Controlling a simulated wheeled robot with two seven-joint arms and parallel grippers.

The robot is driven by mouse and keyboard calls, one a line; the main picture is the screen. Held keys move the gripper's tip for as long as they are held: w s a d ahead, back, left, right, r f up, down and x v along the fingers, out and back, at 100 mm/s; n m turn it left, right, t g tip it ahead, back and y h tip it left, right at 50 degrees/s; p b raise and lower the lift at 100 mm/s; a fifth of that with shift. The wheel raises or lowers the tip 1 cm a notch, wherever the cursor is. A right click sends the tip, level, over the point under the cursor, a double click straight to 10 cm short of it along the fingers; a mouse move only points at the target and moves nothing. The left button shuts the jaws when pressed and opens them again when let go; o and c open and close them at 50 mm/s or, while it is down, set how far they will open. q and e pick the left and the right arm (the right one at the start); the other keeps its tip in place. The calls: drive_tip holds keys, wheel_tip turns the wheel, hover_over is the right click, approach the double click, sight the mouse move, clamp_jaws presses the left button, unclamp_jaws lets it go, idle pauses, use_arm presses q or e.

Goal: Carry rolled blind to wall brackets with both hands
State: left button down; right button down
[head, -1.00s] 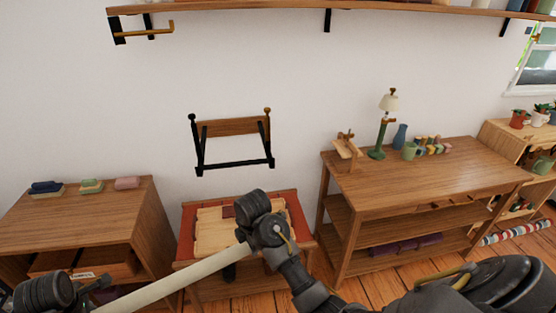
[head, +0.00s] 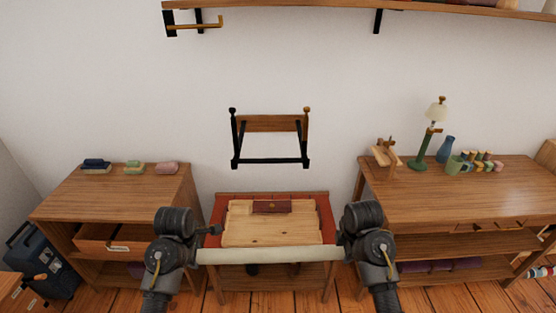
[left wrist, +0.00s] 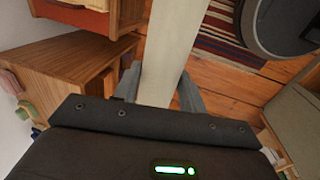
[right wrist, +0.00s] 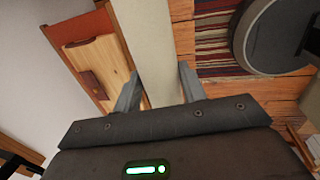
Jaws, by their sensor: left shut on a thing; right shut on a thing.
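The rolled blind (head: 270,257) is a long cream roll, held nearly level across the front of a small red-edged table in the head view. My left gripper (head: 201,252) is shut on its left end and my right gripper (head: 342,250) on its right end. The roll runs between the fingers in the left wrist view (left wrist: 172,45) and right wrist view (right wrist: 148,45). On the wall above, a black bracket frame (head: 237,145) with two knobbed uprights and a wooden board (head: 271,123) stands empty, well above and beyond the blind.
The low table (head: 324,222) with pale boards and a dark red item is just beyond the blind. A wooden cabinet (head: 115,200) stands left, a workbench (head: 450,205) with lamp, vase and mug right.

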use_arm(q)
drive_tip(key=shift+w+r, duration=0.1)
drive_tip(key=shift+r, duration=0.05)
use_arm(e)
drive_tip(key=shift+w+r, duration=0.15)
